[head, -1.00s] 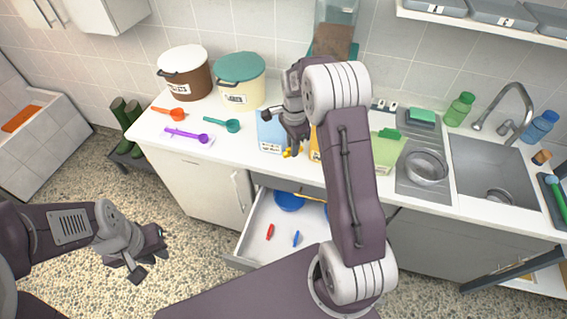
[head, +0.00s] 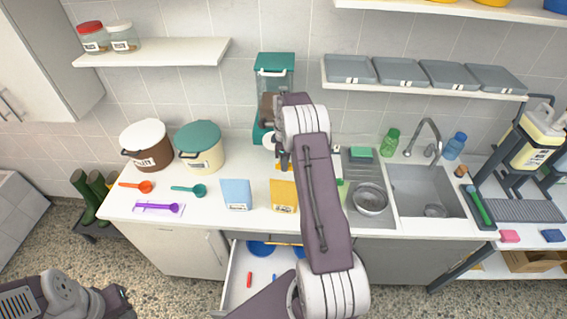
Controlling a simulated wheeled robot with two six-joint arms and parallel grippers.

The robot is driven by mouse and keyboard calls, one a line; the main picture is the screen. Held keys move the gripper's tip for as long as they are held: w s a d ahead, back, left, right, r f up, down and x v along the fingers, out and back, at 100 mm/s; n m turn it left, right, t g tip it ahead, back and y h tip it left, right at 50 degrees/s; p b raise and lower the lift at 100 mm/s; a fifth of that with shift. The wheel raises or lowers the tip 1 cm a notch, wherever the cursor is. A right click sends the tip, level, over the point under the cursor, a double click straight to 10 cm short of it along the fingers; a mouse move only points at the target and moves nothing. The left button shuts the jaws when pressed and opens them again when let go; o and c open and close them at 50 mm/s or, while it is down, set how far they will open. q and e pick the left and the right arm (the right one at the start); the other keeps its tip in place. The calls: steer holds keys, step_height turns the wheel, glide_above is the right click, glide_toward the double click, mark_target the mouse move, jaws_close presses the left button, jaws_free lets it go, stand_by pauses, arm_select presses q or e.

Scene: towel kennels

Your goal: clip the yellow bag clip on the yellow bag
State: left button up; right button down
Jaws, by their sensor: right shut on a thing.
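The yellow bag (head: 284,196) stands on the counter between the blue bag (head: 236,194) and my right arm. My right gripper (head: 283,162) is above the yellow bag's top, pointing down. It is shut on the yellow bag clip, which is small here and mostly hidden by the gripper. I cannot tell whether the clip touches the bag. My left gripper (head: 122,302) is low at the bottom left, away from the counter; its jaw state is unclear.
My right arm hides most of the green bag (head: 344,190). An open drawer (head: 234,290) below holds a red clip (head: 249,280), a blue clip and blue bowls. A teal-lidded dispenser (head: 274,62) stands behind the gripper. A metal bowl (head: 370,199) sits by the sink.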

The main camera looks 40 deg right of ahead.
step_height(320, 180, down, 4)
steer(key=b, duration=0.3)
steer(key=shift+f, duration=0.15)
steer(key=shift+f+b, duration=0.5)
steer(key=shift+f, duration=0.4)
steer(key=shift+f+b, duration=0.3)
steer(key=shift+f, duration=0.75)
stand_by(1.7)
steer(key=c, duration=1.4)
jaws_free()
steer(key=shift+o, duration=0.3)
